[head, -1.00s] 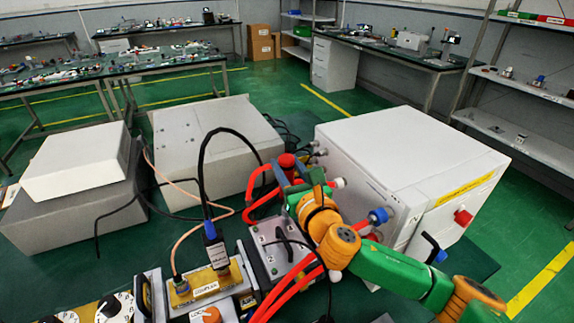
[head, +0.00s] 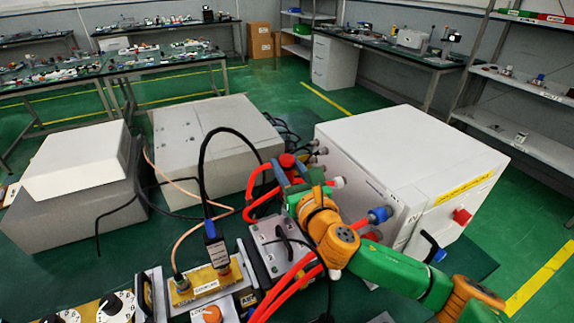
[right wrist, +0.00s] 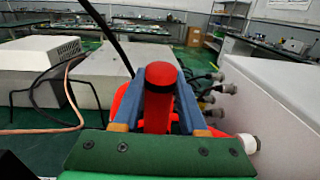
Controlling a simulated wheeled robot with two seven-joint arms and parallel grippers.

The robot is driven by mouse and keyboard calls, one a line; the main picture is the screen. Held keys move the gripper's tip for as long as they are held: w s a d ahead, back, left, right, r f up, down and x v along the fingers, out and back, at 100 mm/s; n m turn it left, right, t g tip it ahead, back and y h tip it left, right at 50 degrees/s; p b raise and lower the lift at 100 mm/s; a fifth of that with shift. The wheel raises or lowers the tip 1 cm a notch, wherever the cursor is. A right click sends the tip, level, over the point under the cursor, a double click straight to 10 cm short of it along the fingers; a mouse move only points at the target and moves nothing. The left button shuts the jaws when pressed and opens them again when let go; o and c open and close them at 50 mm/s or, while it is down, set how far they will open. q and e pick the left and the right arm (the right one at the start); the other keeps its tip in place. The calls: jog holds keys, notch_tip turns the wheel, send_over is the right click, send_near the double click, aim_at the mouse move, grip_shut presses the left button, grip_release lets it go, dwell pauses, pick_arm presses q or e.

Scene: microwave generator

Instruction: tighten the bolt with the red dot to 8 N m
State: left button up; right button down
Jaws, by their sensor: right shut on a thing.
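In the right wrist view the handle stands upright between the two blue fingers of the gripper (right wrist: 158,112). In the head view its red top (head: 287,159) shows just above the fingers, in front of the white cabinet's left side. What lies below the handle is hidden by the fingers and my arm. I cannot make out a bolt with a red dot in either view. My left gripper is not in view.
A white cabinet (head: 420,150) with connectors stands close to the right of my gripper. Red hoses (head: 285,290) and a black cable (head: 202,160) run nearby. A brass-topped coupler block (head: 207,288) sits at the front. Grey boxes (head: 205,140) stand behind on the left.

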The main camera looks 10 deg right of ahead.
jog(key=shift+s+f+b, duration=0.1)
jog(key=shift+f+b, duration=0.35)
jog(key=shift+f, duration=0.45)
dwell(2.3)
notch_tip(320, 180, up, 2)
jog(key=p, duration=0.2)
jog(key=shift+r+p, duration=0.25)
jog(key=shift+p, duration=0.15)
notch_tip(320, 180, up, 7)
jog(key=p, duration=0.7)
jog(key=shift+p, duration=0.4)
jog(key=shift+f, duration=0.1)
